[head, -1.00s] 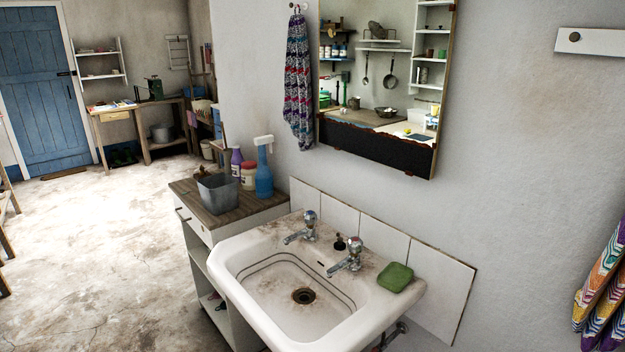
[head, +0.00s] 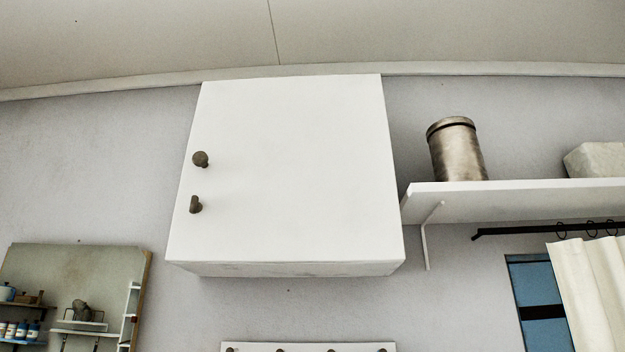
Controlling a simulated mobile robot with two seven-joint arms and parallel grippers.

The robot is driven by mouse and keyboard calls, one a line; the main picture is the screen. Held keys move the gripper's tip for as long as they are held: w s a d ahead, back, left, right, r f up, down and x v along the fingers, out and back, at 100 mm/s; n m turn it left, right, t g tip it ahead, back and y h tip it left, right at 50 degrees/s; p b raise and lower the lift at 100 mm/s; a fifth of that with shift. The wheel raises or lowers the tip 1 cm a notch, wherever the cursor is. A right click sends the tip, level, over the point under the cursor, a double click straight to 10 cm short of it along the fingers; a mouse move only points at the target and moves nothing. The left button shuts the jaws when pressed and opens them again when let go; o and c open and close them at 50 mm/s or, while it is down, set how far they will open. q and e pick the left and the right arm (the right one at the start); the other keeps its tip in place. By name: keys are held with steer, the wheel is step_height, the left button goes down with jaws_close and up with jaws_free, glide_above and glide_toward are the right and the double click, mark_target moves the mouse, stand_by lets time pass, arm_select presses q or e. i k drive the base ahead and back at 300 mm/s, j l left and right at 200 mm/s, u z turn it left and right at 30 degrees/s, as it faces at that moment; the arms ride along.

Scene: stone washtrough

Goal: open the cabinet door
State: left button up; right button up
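A white wall cabinet (head: 290,175) hangs high on the grey wall, in the middle of the head view. Its flat front door appears shut. A round dark knob (head: 200,159) sits near the door's left edge. A second small dark fitting (head: 195,204), like a latch or turn-knob, sits just below it. The cabinet's underside shows at the bottom. Neither of my grippers is in view.
Right of the cabinet, a white shelf (head: 520,201) holds a metal canister (head: 457,150) and a pale block (head: 596,160). Below it are a curtain rod (head: 520,231) and a cream curtain (head: 592,290). A mirror (head: 75,300) is at lower left, and a hook rail (head: 308,347) is below the cabinet.

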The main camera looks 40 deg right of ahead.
mark_target(296, 169)
steer(key=k+z, duration=0.3)
steer(key=z, duration=0.15)
steer(key=k+l+z, duration=0.1)
steer(key=k+z, duration=0.15)
steer(key=z, duration=0.2)
steer(key=i+j+u, duration=0.1)
steer(key=j, duration=0.15)
steer(key=i+j, duration=0.1)
steer(key=j, duration=0.15)
steer(key=u, duration=0.05)
